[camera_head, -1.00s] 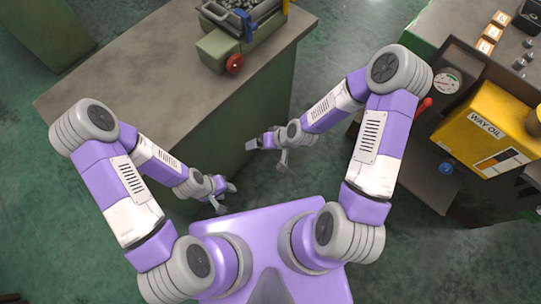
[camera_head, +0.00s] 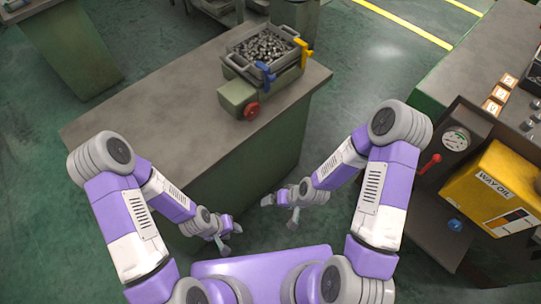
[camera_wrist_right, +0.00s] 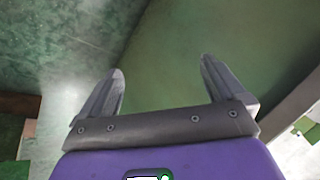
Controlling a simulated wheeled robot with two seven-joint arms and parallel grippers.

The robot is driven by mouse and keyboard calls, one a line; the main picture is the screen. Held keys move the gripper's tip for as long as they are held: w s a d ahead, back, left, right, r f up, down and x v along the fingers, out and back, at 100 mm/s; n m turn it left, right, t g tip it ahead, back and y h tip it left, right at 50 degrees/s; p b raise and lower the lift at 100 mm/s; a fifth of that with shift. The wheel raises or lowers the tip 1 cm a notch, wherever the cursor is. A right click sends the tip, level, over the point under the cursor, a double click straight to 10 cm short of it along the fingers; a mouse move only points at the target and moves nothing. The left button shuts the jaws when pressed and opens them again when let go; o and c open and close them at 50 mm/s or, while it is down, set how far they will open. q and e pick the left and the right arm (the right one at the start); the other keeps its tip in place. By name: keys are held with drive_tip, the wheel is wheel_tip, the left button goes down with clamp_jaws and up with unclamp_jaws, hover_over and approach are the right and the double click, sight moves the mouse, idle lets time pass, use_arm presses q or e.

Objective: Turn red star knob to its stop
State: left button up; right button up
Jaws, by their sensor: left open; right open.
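The red star knob (camera_head: 251,110) is on the front of a green machine unit (camera_head: 238,95) on the bench top in the head view. Its turned position is too small to tell. My left gripper (camera_head: 230,238) is open and empty, low in front of the bench and well short of the knob. My right gripper (camera_head: 281,208) is open and empty, in front of the bench's right part, also apart from the knob. The right wrist view shows its two fingers (camera_wrist_right: 160,90) spread, with nothing between them.
A tray of small metal parts (camera_head: 265,48) sits on the unit, with a blue lever (camera_head: 264,73) and a yellow one (camera_head: 302,52) beside it. The grey bench top (camera_head: 150,130) is clear on the left. A yellow WAY OIL can (camera_head: 490,190) and a gauge (camera_head: 456,140) stand at right.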

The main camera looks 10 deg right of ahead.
drive_tip(key=w+d+r+n+t+b, duration=0.1)
drive_tip(key=w+n+t+b, duration=0.15)
drive_tip(key=w, duration=0.55)
drive_tip(key=n+t+y+b, duration=0.3)
drive_tip(key=n+t+b, duration=0.3)
drive_tip(key=b, duration=0.2)
approach(255, 113)
drive_tip(key=w+a, duration=0.1)
drive_tip(key=b+x, duration=0.1)
drive_tip(key=x, duration=0.6)
drive_tip(key=shift+w+f, duration=0.1)
drive_tip(key=shift+f, duration=0.05)
drive_tip(key=shift+c, duration=0.3)
drive_tip(key=c, duration=1)
drive_tip(key=m+g+y+p, duration=0.1)
drive_tip(key=m+y+p, duration=0.1)
drive_tip(key=p, duration=1)
drive_tip(key=shift+d+m, duration=0.15)
drive_tip(key=shift+m, duration=0.6)
drive_tip(key=shift+m+g+y+p, duration=0.25)
drive_tip(key=shift+m+y+p, duration=0.25)
drive_tip(key=shift+p, duration=0.45)
drive_tip(key=shift+f, duration=0.1)
